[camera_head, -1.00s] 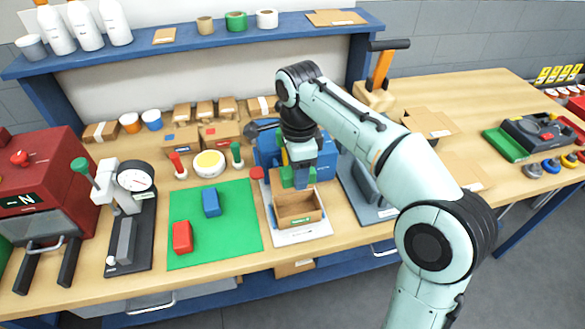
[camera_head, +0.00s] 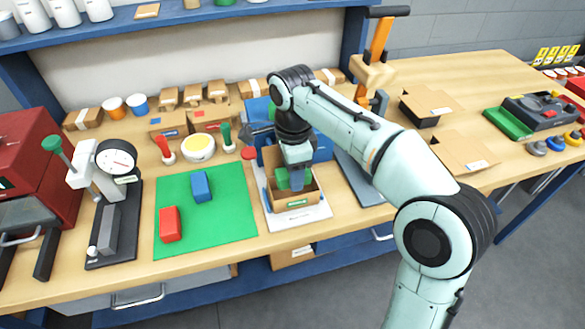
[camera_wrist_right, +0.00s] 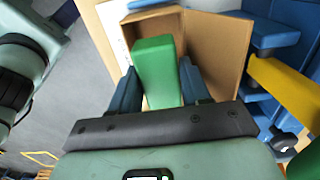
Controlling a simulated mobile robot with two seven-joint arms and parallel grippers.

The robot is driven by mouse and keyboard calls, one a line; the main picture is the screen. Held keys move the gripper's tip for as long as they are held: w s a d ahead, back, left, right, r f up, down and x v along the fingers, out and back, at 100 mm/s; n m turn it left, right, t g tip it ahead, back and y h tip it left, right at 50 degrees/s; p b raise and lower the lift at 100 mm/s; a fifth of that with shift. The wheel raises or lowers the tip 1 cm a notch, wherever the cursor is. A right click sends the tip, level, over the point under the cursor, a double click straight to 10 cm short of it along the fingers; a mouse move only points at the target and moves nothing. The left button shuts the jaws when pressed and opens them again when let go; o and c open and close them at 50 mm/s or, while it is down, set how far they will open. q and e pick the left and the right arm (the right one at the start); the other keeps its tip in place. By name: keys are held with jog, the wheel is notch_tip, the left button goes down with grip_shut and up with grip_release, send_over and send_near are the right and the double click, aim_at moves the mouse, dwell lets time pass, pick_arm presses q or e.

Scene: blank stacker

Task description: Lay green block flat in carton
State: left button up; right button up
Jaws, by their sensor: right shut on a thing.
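The green block (camera_head: 282,180) is held by my right gripper (camera_head: 297,182) inside the mouth of the open carton (camera_head: 296,203). The carton is brown cardboard with its lid raised at the back, and it stands on a white sheet. In the right wrist view the green block (camera_wrist_right: 155,68) lies between the two blue fingers of my right gripper (camera_wrist_right: 162,88), with the carton's wall (camera_wrist_right: 222,40) beside it. I cannot tell whether the block touches the carton's floor. My left gripper is not in view.
A green mat (camera_head: 225,228) with a red block (camera_head: 169,224) and a blue block (camera_head: 201,186) lies to the left. A blue bin (camera_head: 322,146) stands behind the carton. A dark dial gauge stand (camera_head: 113,225) is farther left.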

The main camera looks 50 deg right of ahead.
dwell(0.4)
jog(key=o, duration=1.1)
pick_arm(q)
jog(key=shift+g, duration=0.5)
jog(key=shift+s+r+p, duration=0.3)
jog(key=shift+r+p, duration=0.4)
jog(key=shift+p, duration=0.2)
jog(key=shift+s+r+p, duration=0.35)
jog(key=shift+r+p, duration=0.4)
jog(key=shift+p, duration=0.15)
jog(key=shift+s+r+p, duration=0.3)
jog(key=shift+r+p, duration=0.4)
jog(key=shift+p, duration=0.2)
pick_arm(e)
jog(key=shift+r, duration=6.75)
